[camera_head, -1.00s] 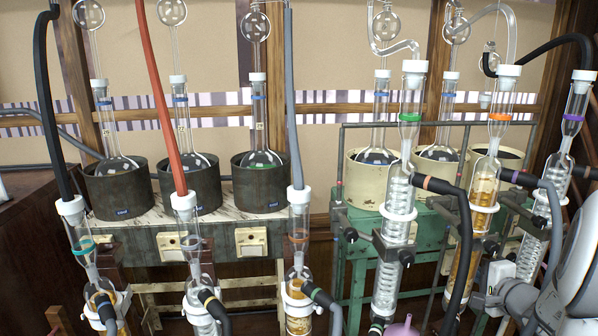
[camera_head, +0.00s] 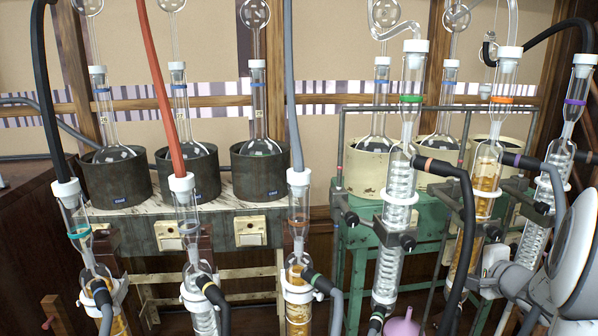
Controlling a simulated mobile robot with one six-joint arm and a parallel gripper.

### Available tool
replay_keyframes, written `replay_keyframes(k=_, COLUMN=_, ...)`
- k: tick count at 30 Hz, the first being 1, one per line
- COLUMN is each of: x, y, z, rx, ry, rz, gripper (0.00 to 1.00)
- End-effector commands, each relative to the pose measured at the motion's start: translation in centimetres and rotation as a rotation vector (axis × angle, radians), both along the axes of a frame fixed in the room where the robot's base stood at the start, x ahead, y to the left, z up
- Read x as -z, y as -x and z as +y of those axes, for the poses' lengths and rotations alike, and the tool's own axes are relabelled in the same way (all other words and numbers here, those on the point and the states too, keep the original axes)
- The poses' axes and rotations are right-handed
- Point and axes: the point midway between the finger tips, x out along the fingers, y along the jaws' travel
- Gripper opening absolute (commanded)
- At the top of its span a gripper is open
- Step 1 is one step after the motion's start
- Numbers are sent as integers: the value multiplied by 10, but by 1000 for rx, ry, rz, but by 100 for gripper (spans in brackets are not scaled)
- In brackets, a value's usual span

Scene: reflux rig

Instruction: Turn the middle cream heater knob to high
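The middle cream heater (camera_head: 428,157) stands on the green bench between two other cream heaters, with a round flask in it. Condensers and hoses in front cover part of it. I cannot make out its knob or the knob's setting; the bench front below it is mostly behind glassware. My gripper (camera_head: 490,275) is at the lower right, at the end of my grey-white arm, in front of the green bench and close to the orange-banded condenser (camera_head: 490,160). Its fingers are not clear, and I cannot tell whether it touches anything.
The green-banded condenser (camera_head: 397,210) and a black hose (camera_head: 467,220) stand before the green bench (camera_head: 358,225). A purple-banded condenser (camera_head: 552,185) is near my arm. Three dark heaters sit on the left bench, its front bearing cream panels (camera_head: 251,231). A pink funnel (camera_head: 402,326) is low.

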Motion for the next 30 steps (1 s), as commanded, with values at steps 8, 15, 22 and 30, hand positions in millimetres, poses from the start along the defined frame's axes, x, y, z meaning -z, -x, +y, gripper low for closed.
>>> replay_keyframes(k=8, x=2, y=0, z=-1, rx=0, ry=0, rz=0, gripper=0)
replay_keyframes(k=15, x=4, y=0, z=-1, rx=0, ry=-1, rz=0, gripper=0)
replay_keyframes(k=22, x=5, y=0, z=-1, rx=0, ry=0, rz=1, gripper=0)
replay_keyframes(k=30, x=6, y=-1, z=-2, rx=-1, ry=0, rz=2, gripper=0)
